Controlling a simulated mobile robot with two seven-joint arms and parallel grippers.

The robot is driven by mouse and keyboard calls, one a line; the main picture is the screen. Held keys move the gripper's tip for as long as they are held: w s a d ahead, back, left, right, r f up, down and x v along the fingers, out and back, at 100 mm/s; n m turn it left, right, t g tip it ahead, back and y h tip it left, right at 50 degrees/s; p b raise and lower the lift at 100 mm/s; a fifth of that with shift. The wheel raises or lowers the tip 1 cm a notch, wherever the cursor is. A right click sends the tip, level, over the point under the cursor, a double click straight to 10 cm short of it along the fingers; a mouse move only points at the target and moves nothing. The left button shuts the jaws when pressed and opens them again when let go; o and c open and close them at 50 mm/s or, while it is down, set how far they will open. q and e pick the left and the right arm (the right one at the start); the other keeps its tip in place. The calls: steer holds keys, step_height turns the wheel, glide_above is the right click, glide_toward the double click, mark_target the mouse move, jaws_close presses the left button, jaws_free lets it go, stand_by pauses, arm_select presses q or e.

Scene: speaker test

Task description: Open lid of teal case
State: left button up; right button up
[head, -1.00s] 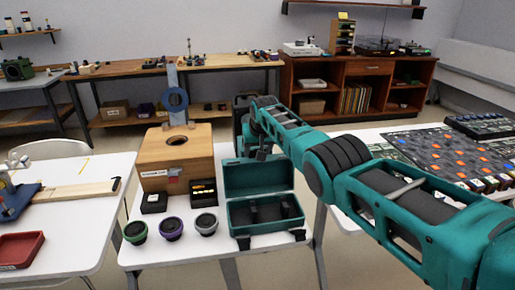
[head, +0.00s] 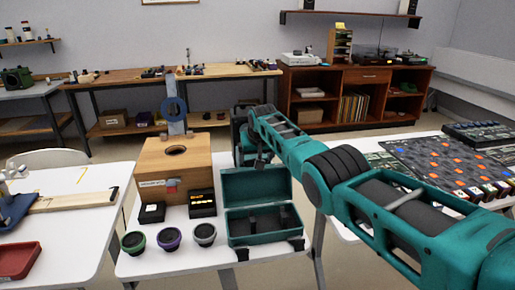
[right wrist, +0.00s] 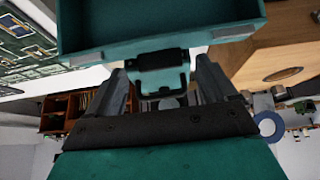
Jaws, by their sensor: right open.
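The teal case stands on the white middle table with its lid (head: 255,187) raised roughly upright at the back. Its open base (head: 236,226) faces me and holds dark inserts. My right arm reaches in from the right, and its gripper (head: 254,159) is just behind the lid, partly hidden by it. In the right wrist view the right gripper (right wrist: 165,90) is open, with a finger on each side of a black handle or latch (right wrist: 157,62) on the teal case (right wrist: 215,25). I cannot tell whether the fingers touch it. My left gripper is not in view.
A wooden box (head: 160,160) with an upright blue-ringed piece stands left of the case. Two small black boxes and three round speaker drivers (head: 168,240) sit in front of it. The right table holds a dark board (head: 445,165). A gap separates the left table.

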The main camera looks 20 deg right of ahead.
steer(key=shift+p+v, duration=0.9)
steer(key=shift+s+r+p, duration=0.3)
steer(key=shift+r+p, duration=0.1)
steer(key=shift+r, duration=0.15)
steer(key=v, duration=1)
